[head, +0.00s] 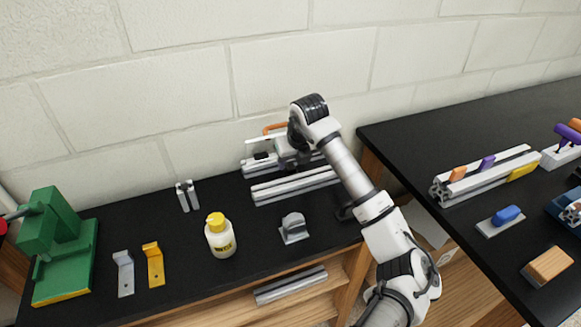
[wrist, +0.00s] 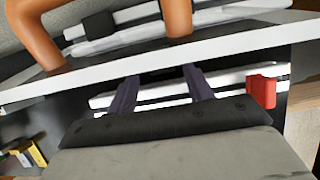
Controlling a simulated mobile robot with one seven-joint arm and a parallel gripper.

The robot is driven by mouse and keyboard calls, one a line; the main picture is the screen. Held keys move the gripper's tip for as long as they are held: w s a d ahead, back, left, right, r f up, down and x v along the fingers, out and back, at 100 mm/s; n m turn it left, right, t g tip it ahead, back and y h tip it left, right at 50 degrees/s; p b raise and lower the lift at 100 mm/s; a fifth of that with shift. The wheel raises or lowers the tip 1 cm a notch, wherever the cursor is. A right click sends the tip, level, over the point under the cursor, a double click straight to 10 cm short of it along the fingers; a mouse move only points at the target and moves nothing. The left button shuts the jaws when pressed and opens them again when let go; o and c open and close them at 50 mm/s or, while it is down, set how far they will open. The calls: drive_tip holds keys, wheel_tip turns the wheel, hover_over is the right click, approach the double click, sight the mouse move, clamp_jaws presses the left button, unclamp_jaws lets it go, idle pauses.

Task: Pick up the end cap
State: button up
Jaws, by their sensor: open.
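No part is plainly marked as the end cap. A small red piece (wrist: 262,91) at the right of the wrist view may be it; it sits at a pale bar, and I cannot pick it out in the head view. My gripper (wrist: 160,85) is open, with two dark fingers apart and nothing seen between them. The red piece is to the right of both fingers. The fingertips lie close to a long white bar, which partly hides the space ahead. In the head view my arm hides much of the gripper area.
An orange handle (wrist: 180,20) stands near the fingers. Extrusion rails (head: 295,187) lie on the black bench. A yellow-capped bottle (head: 220,237), a grey part on a plate (head: 293,228), brackets (head: 153,264) and a green press (head: 62,250) stand leftward or in front. Another bench is at right.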

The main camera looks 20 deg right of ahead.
sight(291, 166)
drive_tip(key=shift+p+x, duration=0.5)
drive_tip(key=shift+x, duration=1.3)
drive_tip(key=shift+w+r, duration=0.1)
drive_tip(key=c, duration=0.8)
